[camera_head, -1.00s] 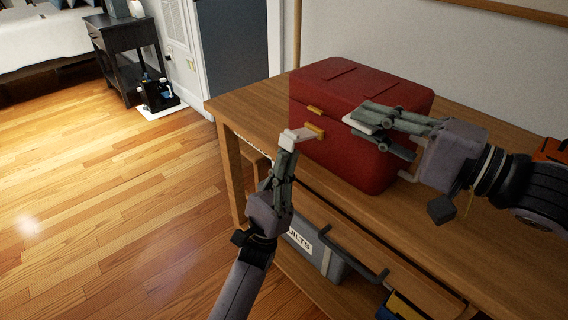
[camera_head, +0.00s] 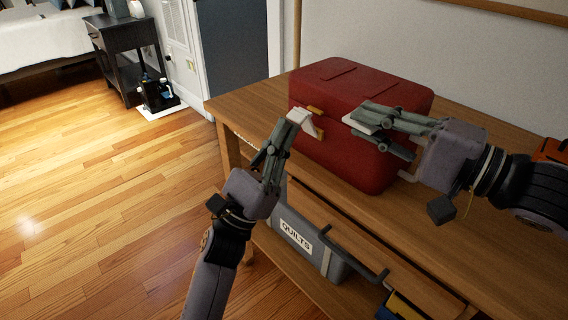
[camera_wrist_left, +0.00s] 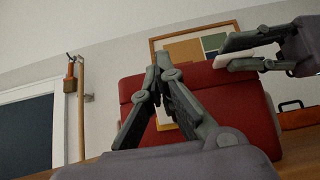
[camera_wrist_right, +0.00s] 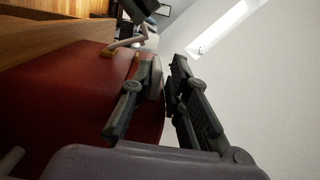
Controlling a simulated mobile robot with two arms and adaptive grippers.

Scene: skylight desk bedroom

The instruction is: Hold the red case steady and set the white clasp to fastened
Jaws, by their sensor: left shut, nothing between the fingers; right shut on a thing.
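The red case (camera_head: 345,150) stands upright and closed on the wooden desk (camera_head: 250,100). Its front has tan clasp fittings near the left end. The white clasp (camera_head: 303,124) is there, tilted up and out from the front; it also shows in the right wrist view (camera_wrist_right: 126,43). My left gripper (camera_head: 297,120) is shut and empty, its tips at the clasp, partly hiding it. Whether they touch is unclear. My right gripper (camera_head: 358,122) is shut at the front of the case, to the right of the clasp.
A pale handle (camera_head: 408,174) shows low on the case's right side. A grey bin (camera_head: 305,245) labelled QUILTS is under the desk. An orange case (camera_head: 552,150) lies at the desk's right end.

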